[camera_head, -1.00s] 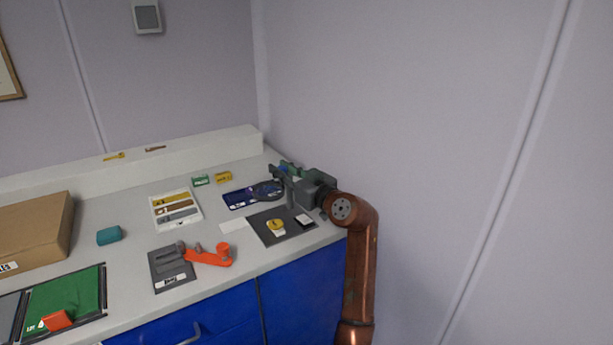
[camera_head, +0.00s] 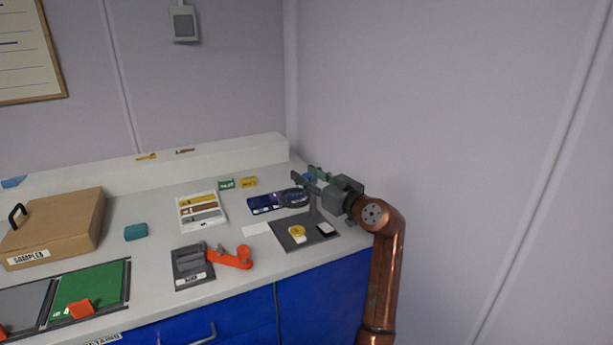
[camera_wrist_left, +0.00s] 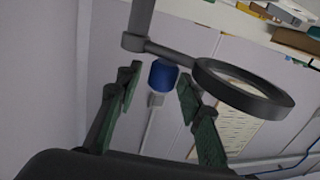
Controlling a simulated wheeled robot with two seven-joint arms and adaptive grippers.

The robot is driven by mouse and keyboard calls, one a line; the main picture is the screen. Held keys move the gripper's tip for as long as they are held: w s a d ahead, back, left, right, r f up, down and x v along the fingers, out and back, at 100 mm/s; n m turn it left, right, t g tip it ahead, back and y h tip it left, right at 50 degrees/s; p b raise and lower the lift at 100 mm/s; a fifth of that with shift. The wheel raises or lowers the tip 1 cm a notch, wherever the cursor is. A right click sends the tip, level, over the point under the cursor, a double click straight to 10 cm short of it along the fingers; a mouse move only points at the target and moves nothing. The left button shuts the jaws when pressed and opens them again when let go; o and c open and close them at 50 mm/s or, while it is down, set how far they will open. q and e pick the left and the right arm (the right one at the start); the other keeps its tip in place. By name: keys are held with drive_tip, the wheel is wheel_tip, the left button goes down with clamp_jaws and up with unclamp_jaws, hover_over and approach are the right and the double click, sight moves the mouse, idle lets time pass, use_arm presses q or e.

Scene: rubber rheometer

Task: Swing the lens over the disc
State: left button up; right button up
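The lens (camera_head: 293,198) is a dark-rimmed round magnifier at the back right of the bench, beside the mat and above the blue case. In the left wrist view the lens ring (camera_wrist_left: 245,88) joins by a short grey arm to a post, with a blue knob (camera_wrist_left: 163,75) below the arm. My left gripper (camera_head: 308,178) is open at the stand. Its green-padded fingers (camera_wrist_left: 158,85) show apart, on either side of the knob, with gaps visible; I cannot tell its depth. The yellow disc (camera_head: 296,231) lies on the dark mat (camera_head: 287,242), not under the lens. My right gripper is not in view.
A blue case (camera_head: 262,204) lies left of the lens. A white tray of strips (camera_head: 184,200), an orange-handled grey device (camera_head: 193,270), a teal block (camera_head: 135,232) and a cardboard box (camera_head: 60,225) stand further left. A wall is close on the right.

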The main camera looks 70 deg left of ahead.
use_arm(q)
drive_tip(key=shift+w+d+f, duration=0.1)
drive_tip(key=shift+f, duration=0.05)
drive_tip(key=shift+w+d, duration=0.1)
drive_tip(key=shift+d, duration=0.2)
drive_tip(key=v, duration=1.1)
drive_tip(key=shift+d, duration=0.1)
